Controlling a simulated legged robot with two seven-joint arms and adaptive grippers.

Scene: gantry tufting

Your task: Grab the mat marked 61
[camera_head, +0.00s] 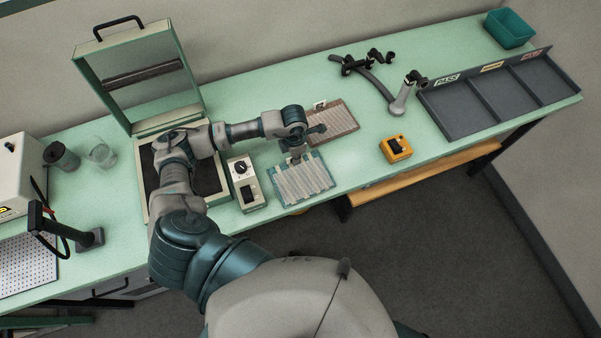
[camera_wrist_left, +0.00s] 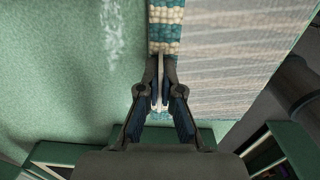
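A pale mat with a teal border (camera_head: 303,181) lies at the front edge of the green bench. A brown-edged mat (camera_head: 338,122) with a small upright white tag (camera_head: 320,104) lies behind it. The numbers are too small to read. My left gripper (camera_head: 296,158) is at the far edge of the teal-bordered mat. In the left wrist view, this mat's pale ribbed surface (camera_wrist_left: 235,60) and blue-and-cream border (camera_wrist_left: 166,28) show. The left fingers (camera_wrist_left: 160,100) are close together, with a thin pale upright piece, apparently the mat's tag, between them. My right gripper is out of view.
A switch box (camera_head: 246,184) stands just left of the teal-bordered mat, and a yellow device (camera_head: 396,149) lies to the right. A framed press (camera_head: 140,75) is at left. A grey sorting tray (camera_head: 455,125) and teal bin (camera_head: 510,28) are at far right.

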